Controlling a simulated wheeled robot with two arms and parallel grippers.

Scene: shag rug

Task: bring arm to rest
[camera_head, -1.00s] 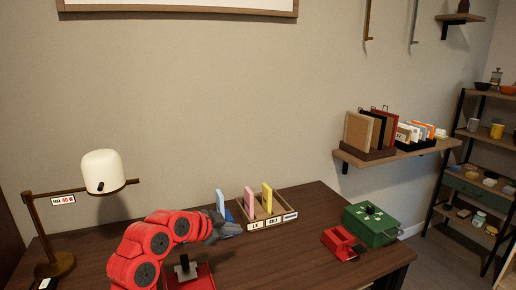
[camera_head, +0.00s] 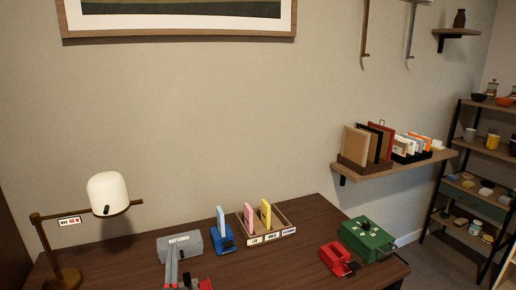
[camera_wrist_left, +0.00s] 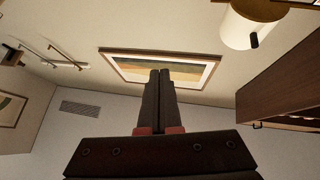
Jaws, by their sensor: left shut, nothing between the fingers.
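My left gripper (camera_head: 171,256) shows low in the head view, in front of the grey batteries box (camera_head: 188,241). Most of the left arm is out of the head view. My right gripper is not in view.
The desk (camera_head: 300,225) holds a lamp (camera_head: 108,190), a blue holder (camera_head: 224,245), a labelled wooden tray (camera_head: 268,238), a red device (camera_head: 336,262) and a green box (camera_head: 366,243). A wall shelf (camera_head: 400,162) with files is at right. Space above the desk is clear.

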